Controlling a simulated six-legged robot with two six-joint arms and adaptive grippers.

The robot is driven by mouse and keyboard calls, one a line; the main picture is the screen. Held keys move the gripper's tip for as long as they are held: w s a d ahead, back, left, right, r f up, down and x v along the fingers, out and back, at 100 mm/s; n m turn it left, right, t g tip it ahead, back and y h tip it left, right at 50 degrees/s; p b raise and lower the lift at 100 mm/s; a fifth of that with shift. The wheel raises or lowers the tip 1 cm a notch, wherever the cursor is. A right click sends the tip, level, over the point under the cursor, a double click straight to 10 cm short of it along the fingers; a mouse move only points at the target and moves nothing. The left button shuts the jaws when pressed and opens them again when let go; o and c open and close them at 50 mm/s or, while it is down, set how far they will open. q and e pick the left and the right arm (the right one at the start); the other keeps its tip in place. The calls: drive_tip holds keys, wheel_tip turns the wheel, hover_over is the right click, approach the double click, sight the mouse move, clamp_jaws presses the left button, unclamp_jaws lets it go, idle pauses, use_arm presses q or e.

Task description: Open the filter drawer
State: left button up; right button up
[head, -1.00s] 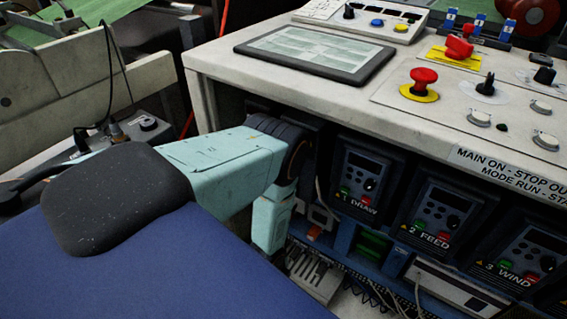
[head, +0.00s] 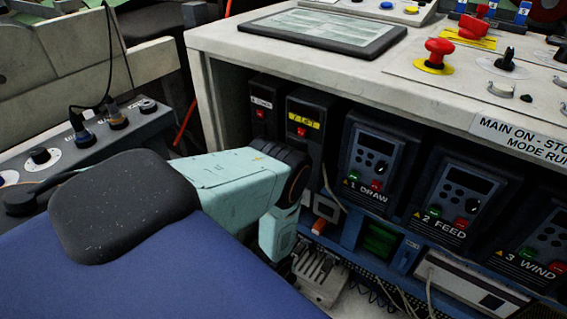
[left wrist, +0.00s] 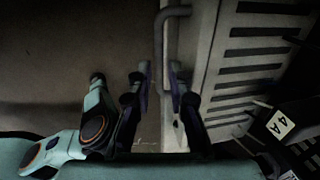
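In the left wrist view a grey bar handle (left wrist: 168,22) stands out from the edge of a pale front with dark slots (left wrist: 235,70). This looks like the filter drawer, but no label on it can be read. My left gripper (left wrist: 161,74) is open and empty, its two fingers apart and pointing toward the handle. The handle is just beyond the fingertips in the picture; contact does not show. In the head view only my left arm shows; its gripper is hidden below the cabinet modules. My right gripper is in neither view.
A white-topped console (head: 225,42) carries a tablet (head: 322,30) and a red emergency button (head: 438,50). Below are drive units marked DRAW (head: 372,165), FEED (head: 450,195) and WIND, with loose cables. A tag (left wrist: 280,125) hangs at the right in the wrist view. Open floor lies left of the handle.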

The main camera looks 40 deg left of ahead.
use_arm(q)
clamp_jaws()
idle(0.4)
